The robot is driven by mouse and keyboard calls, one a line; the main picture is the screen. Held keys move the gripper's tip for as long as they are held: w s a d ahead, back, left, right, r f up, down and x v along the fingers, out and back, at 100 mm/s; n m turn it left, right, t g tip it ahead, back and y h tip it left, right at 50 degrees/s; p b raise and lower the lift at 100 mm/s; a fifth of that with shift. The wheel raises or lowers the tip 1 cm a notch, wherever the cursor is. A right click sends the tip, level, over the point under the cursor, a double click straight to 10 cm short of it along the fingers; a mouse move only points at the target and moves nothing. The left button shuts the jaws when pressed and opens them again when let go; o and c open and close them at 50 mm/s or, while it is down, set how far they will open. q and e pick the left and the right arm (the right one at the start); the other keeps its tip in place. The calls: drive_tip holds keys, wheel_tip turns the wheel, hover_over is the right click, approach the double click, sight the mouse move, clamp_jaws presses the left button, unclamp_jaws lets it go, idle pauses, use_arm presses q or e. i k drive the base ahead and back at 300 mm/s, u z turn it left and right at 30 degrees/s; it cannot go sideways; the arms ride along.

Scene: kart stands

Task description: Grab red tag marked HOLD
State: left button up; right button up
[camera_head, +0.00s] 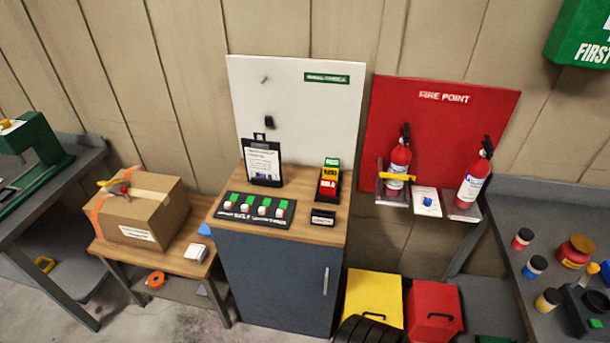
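A small black rack (337,196) stands on the wooden top of the blue-grey cabinet (275,275), at the right side. Neither my left nor my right gripper is in view.
A small black block (323,217) sits in front of the rack. The white backboard (295,110) and red fire-point board (435,125) rise behind.

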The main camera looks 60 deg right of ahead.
sight(328, 187)
drive_tip(key=z, duration=1.75)
